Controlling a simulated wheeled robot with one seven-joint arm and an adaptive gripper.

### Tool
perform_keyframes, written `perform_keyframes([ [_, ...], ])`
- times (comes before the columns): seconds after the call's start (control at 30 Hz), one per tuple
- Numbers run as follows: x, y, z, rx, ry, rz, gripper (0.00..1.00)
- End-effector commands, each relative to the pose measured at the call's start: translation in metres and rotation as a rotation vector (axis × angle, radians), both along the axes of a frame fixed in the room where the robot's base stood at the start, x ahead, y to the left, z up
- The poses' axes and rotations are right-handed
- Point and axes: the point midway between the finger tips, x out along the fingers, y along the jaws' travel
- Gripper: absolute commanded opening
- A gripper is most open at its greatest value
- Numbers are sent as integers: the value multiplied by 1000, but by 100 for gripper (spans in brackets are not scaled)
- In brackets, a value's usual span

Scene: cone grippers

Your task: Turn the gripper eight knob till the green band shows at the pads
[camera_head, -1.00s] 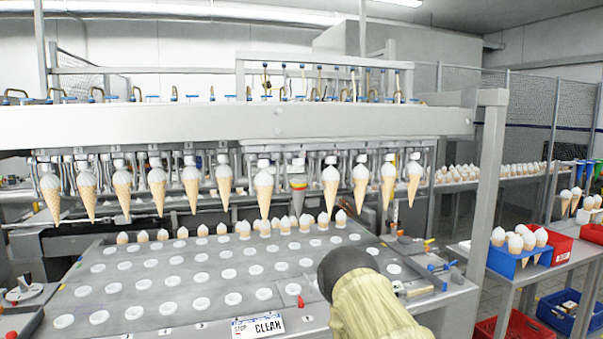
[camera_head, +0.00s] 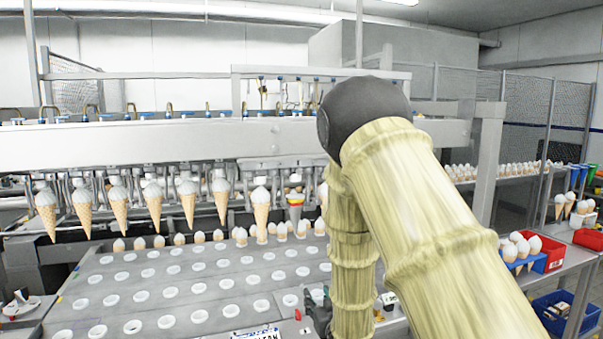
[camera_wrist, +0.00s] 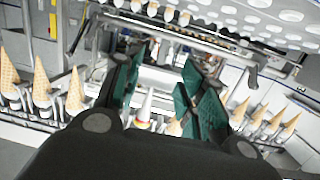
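A banded cone (camera_head: 295,203), grey with red and yellow bands, hangs in the machine's row of cone grippers, just left of my arm. It also shows in the wrist view (camera_wrist: 144,108), between my fingers but beyond them. I see no green band on it. The knob of gripper eight cannot be made out in either view. My gripper (camera_wrist: 163,82) is open and empty, its green-lined fingers spread apart. In the head view only a dark part of it shows, low beside my forearm.
Ice cream cones (camera_head: 120,207) hang along the row. Below is a grey conveyor plate (camera_head: 150,308) with white-rimmed holes and upright cones at its back. My arm hides the row's right end. Right stand a blue cone holder (camera_head: 520,266) and a red bin (camera_head: 545,258).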

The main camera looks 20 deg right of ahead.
Motion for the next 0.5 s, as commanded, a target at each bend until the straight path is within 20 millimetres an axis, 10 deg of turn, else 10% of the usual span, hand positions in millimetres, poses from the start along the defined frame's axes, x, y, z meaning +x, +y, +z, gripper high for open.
perform_keyframes([
  [0.2,35,-1,166,-10,-309,29,40],
  [0.5,41,1,270,-16,-509,55,40],
])
